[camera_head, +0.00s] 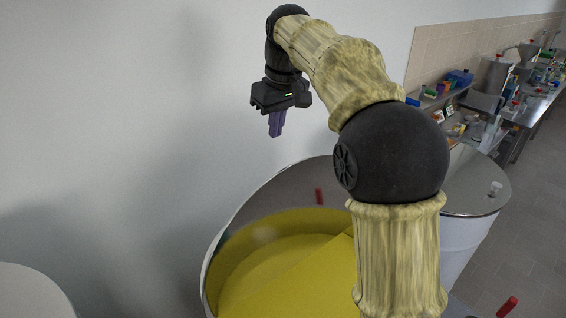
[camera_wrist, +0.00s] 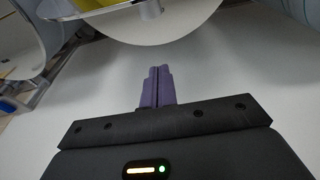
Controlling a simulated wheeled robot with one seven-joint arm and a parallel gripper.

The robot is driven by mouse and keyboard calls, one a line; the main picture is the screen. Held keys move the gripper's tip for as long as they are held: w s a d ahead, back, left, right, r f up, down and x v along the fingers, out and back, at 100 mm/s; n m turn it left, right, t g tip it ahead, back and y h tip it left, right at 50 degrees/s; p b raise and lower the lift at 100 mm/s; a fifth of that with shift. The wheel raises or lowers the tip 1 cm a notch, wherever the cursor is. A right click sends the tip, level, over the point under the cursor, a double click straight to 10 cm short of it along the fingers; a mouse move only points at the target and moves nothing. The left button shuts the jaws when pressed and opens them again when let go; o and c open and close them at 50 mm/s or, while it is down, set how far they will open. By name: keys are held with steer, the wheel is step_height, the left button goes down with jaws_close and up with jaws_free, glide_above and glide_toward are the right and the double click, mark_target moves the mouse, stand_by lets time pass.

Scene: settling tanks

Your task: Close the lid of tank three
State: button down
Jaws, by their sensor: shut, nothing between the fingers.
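A large round tank (camera_head: 214,262) with a white rim stands open in the lower middle of the head view, with yellow showing inside. A shiny grey surface (camera_head: 275,198) along its far side looks like a raised lid reflecting the yellow; a small red piece (camera_head: 319,196) shows on it, perhaps a reflection. No number is readable, so I cannot tell which tank is three. My gripper (camera_head: 276,124) is shut and empty, pointing down above and behind the tank, apart from it. Its purple fingers also show in the wrist view (camera_wrist: 158,86). My arm hides the tank's right side.
A second tank (camera_head: 460,240) at right has a closed shiny lid with a pale knob (camera_head: 495,188). A red handle (camera_head: 507,307) shows at lower right. A white rounded thing (camera_head: 30,292) is at lower left. A cluttered bench (camera_head: 525,112) stands far right. The wall is close behind my gripper.

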step_height(320, 180, down, 9)
steer(key=s+d+p, duration=0.1)
steer(key=p, duration=0.4)
steer(key=shift+s+f, duration=0.15)
steer(key=shift+s, duration=0.15)
steer(key=shift+s+d+b, duration=0.1)
steer(key=shift+d+b, duration=0.1)
steer(key=shift+b, duration=0.2)
stand_by(0.3)
